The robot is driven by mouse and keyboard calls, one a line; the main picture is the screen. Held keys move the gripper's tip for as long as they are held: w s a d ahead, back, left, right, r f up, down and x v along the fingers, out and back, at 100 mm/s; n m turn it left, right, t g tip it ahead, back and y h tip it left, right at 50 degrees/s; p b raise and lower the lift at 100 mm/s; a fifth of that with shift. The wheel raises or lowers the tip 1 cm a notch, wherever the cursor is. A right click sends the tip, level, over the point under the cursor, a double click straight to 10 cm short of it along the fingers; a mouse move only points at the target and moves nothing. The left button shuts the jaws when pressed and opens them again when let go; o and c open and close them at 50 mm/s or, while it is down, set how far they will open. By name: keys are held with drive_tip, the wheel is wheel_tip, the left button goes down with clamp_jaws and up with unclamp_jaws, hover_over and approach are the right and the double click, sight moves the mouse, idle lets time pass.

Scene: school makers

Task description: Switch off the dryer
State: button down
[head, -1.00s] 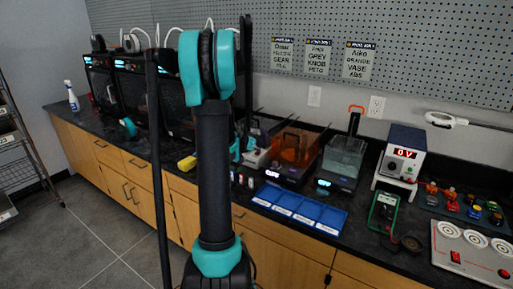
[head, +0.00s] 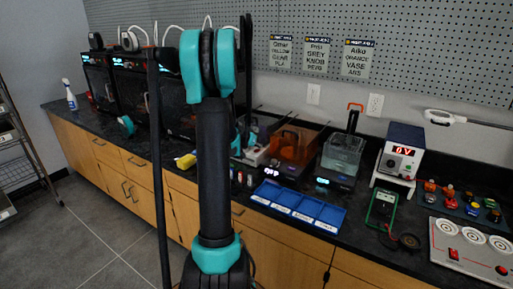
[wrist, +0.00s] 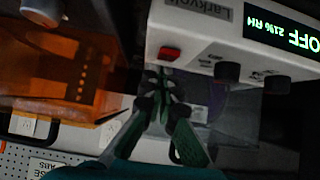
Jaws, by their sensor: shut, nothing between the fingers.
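In the wrist view the dryer (wrist: 215,35) is a pale box seen upside down, with dark knobs and a red button (wrist: 169,53) on its front. Its display (wrist: 285,35) reads OFF and 21% RH in green. My gripper (wrist: 163,78) is shut and empty, its tips just below the red button in the picture. I cannot tell whether the tips touch the button. In the head view my arm hides most of the area around my gripper, and I cannot clearly make out the dryer there.
An orange see-through tank (head: 296,145) stands beside the work area and also shows in the wrist view (wrist: 55,75). A blue tray (head: 298,207) lies at the bench front.

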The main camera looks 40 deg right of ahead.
idle(0.3)
drive_tip(key=r, duration=0.4)
drive_tip(key=shift+d, duration=0.25)
drive_tip(key=s+a+r, duration=0.1)
drive_tip(key=a+r, duration=0.5)
drive_tip(key=r, duration=0.2)
drive_tip(key=shift+s, duration=0.3)
